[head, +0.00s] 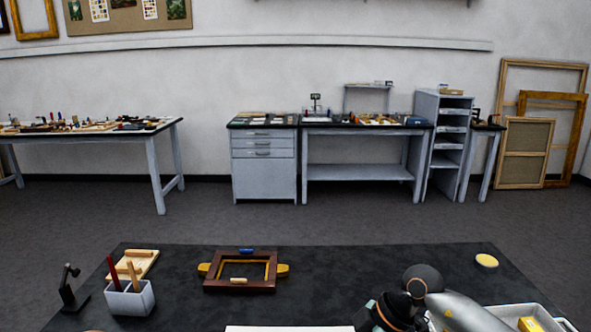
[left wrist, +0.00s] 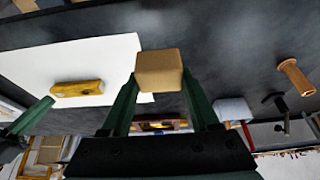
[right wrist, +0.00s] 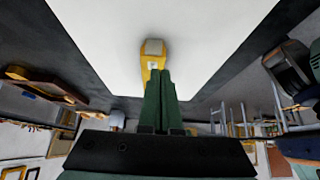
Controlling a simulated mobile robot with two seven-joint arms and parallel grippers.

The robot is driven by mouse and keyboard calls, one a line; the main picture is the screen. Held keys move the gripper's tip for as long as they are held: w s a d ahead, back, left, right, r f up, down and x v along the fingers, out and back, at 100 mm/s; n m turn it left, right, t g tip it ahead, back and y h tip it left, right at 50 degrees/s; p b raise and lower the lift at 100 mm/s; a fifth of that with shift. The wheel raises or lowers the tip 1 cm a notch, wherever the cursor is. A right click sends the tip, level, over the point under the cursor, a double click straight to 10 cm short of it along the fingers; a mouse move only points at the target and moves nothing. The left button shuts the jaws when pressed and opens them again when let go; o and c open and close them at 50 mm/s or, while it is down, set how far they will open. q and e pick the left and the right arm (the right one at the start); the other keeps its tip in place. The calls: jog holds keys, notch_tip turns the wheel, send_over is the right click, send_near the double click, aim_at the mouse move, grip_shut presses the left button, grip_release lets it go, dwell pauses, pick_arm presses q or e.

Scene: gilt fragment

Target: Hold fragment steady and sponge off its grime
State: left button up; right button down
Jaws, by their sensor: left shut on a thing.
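A gilt fragment (left wrist: 78,88), a short golden piece, lies on a white sheet (left wrist: 45,65) in the left wrist view. In the right wrist view the fragment (right wrist: 152,62) shows a grey patch at its far end. My left gripper (left wrist: 158,88) is shut on a tan sponge block (left wrist: 160,70) and holds it to one side of the fragment. My right gripper (right wrist: 161,74) has its fingers together, tips right by the fragment's near end; I cannot tell if they touch it. The head view shows only the sheet's edge (head: 290,328), neither gripper tip nor the fragment.
On the dark table stand a pale holder with handles (head: 130,300), a wooden board (head: 146,262), a black stand (head: 68,292) and a brown frame with yellow clamps (head: 212,283). A yellow disc (head: 487,260) lies at the right, behind a white tray (head: 510,310). The table's centre back is clear.

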jog(key=shift+f, duration=0.6)
jog(key=shift+s+d+f, duration=0.1)
jog(key=shift+s+f, duration=0.05)
jog(key=shift+f, duration=0.1)
dwell(5.1)
